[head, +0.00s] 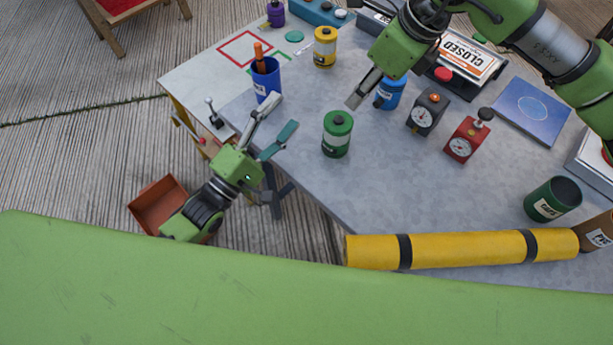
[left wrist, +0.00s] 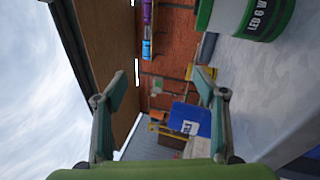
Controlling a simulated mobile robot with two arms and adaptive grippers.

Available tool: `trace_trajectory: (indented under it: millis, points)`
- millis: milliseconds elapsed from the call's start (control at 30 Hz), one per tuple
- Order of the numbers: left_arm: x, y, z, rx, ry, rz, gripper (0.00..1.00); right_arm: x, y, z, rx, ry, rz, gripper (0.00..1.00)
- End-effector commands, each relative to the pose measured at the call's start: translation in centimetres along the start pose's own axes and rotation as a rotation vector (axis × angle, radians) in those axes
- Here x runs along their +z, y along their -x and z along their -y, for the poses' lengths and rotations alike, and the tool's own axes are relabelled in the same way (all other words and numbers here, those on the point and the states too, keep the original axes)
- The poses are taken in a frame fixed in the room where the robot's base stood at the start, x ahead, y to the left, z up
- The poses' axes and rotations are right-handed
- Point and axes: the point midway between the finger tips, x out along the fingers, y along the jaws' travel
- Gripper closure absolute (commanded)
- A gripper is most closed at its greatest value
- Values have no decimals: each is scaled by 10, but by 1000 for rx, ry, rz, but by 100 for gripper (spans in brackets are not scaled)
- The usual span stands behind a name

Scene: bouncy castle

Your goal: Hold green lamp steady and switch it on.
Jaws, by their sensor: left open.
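The green lamp (head: 337,133), a small canister with a pale middle band, stands upright on the grey table. Its lower part, marked "LED 6 W", shows at the top right of the left wrist view (left wrist: 245,15). My left gripper (head: 284,112) is open and empty at the table's left edge, left of the lamp and apart from it. Its spread fingers also show in the left wrist view (left wrist: 160,80), with the lamp outside them. My right gripper (head: 358,98) looks shut and empty, its tip above and right of the lamp. Whether the lamp is lit is unclear.
A blue cup (head: 264,82) holding an orange-handled tool stands behind my left gripper. A yellow lamp (head: 325,46) and a partly hidden blue lamp (head: 391,94) stand behind. Black (head: 427,111) and red (head: 467,139) dial devices stand right. A yellow roll (head: 465,249) lies along the front.

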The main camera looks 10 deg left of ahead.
Motion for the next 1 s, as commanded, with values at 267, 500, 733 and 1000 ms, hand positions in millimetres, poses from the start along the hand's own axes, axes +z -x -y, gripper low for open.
trace_trajectory:
  millis: [267, 500, 733, 1000]
  points:
    - [31, 10, 3, 30, 850, -155, 36, 0, 0, 0, 0, 0, 0, 72]
    - [85, 55, 58, -44, 1267, -294, 36, 0, 0, 0, 0, 0, 0, 72]
    - [100, 62, 71, -59, 1384, -337, 36, 0, 0, 0, 0, 0, 0, 72]
    - [91, 21, 80, -56, 1382, -334, 36, 0, 0, 0, 0, 0, 0, 72]
